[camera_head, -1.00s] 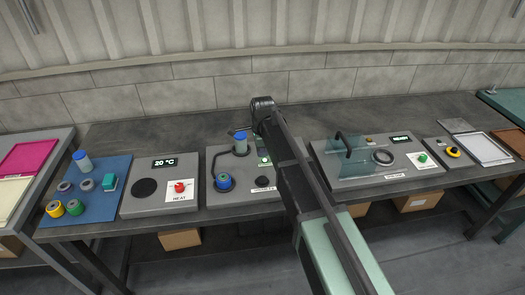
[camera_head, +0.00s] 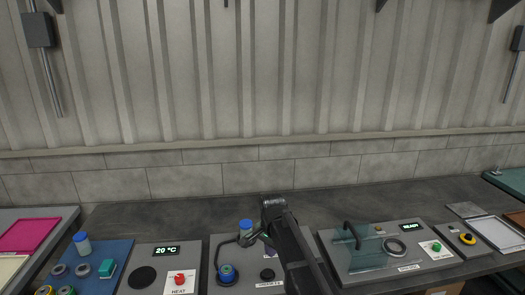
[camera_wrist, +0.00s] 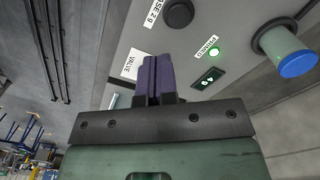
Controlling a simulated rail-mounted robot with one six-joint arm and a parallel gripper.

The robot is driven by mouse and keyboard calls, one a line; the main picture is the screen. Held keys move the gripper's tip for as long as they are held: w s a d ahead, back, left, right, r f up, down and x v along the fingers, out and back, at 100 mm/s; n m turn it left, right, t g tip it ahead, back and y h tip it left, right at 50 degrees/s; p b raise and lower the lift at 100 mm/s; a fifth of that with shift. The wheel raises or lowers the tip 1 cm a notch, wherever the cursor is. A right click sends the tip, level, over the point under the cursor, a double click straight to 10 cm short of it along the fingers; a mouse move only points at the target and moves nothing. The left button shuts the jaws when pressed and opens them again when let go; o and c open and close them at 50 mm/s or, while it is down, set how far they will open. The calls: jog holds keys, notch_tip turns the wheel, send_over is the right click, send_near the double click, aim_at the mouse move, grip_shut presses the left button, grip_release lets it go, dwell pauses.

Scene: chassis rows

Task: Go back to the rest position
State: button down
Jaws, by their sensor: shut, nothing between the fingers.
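My gripper shows in the wrist view (camera_wrist: 153,78), its two dark purple fingers pressed together with nothing between them. In that view it is over a grey panel, beside a label reading VALVE. In the head view my arm rises from the bottom edge over the middle grey station (camera_head: 222,245); its links hide part of that station and most of my gripper. A blue-capped cylinder (camera_wrist: 290,53) stands on the panel near a lit green lamp (camera_wrist: 214,51). The same blue-capped cylinder shows in the head view (camera_head: 246,228).
Left of the middle station are a heating station (camera_head: 150,255) reading 20 °C and a blue mat (camera_head: 112,251) with several small parts. On the right is a station with a clear teal guard (camera_head: 352,253) and a READY display (camera_head: 411,227). The bench behind is clear.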

jog(key=s+d+n, duration=0.4)
jog(key=s+d, duration=0.3)
jog(key=s, duration=0.3)
jog(key=s+d+n, duration=0.4)
jog(key=s+d, duration=0.3)
jog(key=s, duration=0.4)
jog(key=shift+s+n, duration=0.3)
jog(key=shift+n, duration=0.1)
dwell(0.4)
dwell(0.9)
